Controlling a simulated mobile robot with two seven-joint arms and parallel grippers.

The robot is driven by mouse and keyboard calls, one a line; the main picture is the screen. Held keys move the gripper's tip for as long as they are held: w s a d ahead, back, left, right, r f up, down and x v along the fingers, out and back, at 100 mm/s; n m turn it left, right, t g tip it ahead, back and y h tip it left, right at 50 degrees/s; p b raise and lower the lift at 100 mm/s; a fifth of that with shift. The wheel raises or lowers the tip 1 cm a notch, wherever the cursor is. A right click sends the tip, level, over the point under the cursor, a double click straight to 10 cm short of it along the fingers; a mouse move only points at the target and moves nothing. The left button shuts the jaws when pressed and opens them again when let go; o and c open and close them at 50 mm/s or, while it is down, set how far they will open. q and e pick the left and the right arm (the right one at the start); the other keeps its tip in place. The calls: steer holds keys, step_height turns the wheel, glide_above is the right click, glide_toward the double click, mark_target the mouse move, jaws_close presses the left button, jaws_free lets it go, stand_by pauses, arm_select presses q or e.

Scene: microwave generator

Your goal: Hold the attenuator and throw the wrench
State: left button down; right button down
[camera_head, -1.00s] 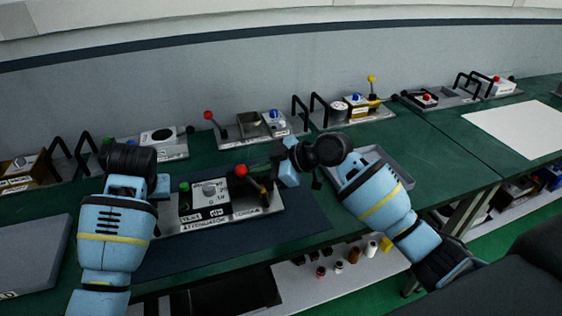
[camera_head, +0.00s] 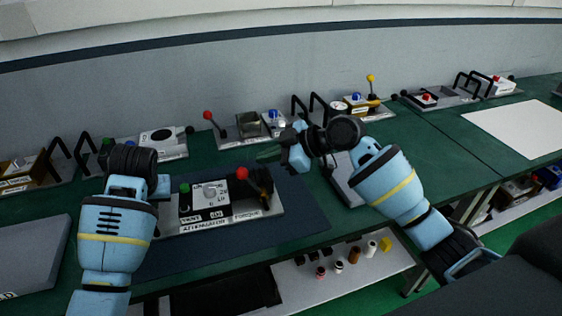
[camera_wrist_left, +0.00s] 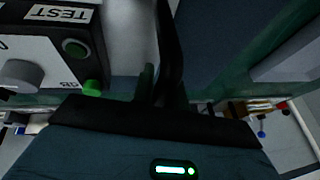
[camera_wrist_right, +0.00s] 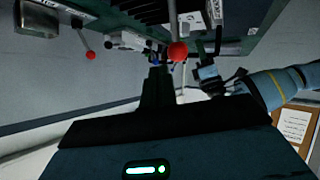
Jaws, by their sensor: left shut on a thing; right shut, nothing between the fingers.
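The attenuator (camera_head: 215,228) is a grey-plated unit on the dark mat, with a green button, a grey dial and lettering along its front. Its red-balled lever, the wrench (camera_head: 241,173), stands at its right end beside a black part. My left gripper (camera_wrist_left: 160,88) is shut on the attenuator's black handle (camera_wrist_left: 172,35) at the unit's left end; in the head view my left arm mostly hides this grip. My right gripper (camera_head: 268,155) is shut and empty, above and right of the red ball, apart from it. A red ball (camera_wrist_right: 178,51) shows ahead of its fingers in the right wrist view.
Behind are a tray unit with another red-balled lever (camera_head: 208,115), a yellow-balled unit (camera_head: 371,78) and other handled units. A grey tray (camera_head: 346,186) lies under my right forearm. A grey panel (camera_head: 35,255) is at the left. Small bottles (camera_head: 353,255) stand on the lower shelf.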

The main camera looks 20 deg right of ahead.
arm_select(q)
steer(key=shift+s+a+f, duration=0.1)
steer(key=shift+a+f, duration=0.1)
steer(key=shift+f, duration=0.15)
arm_select(e)
steer(key=v, duration=1.1)
steer(key=shift+s+d, duration=0.15)
steer(key=shift+d, duration=0.2)
steer(key=shift+r, duration=0.1)
arm_select(q)
steer(key=c, duration=1.3)
jaws_free()
steer(key=shift+r, duration=0.1)
steer(key=shift+d+r, duration=0.1)
arm_select(e)
steer(key=shift+a, duration=0.1)
arm_select(q)
steer(key=shift+r, duration=0.1)
arm_select(e)
steer(key=shift+r, duration=0.1)
arm_select(q)
steer(key=v, duration=0.7)
steer(key=shift+r, duration=0.1)
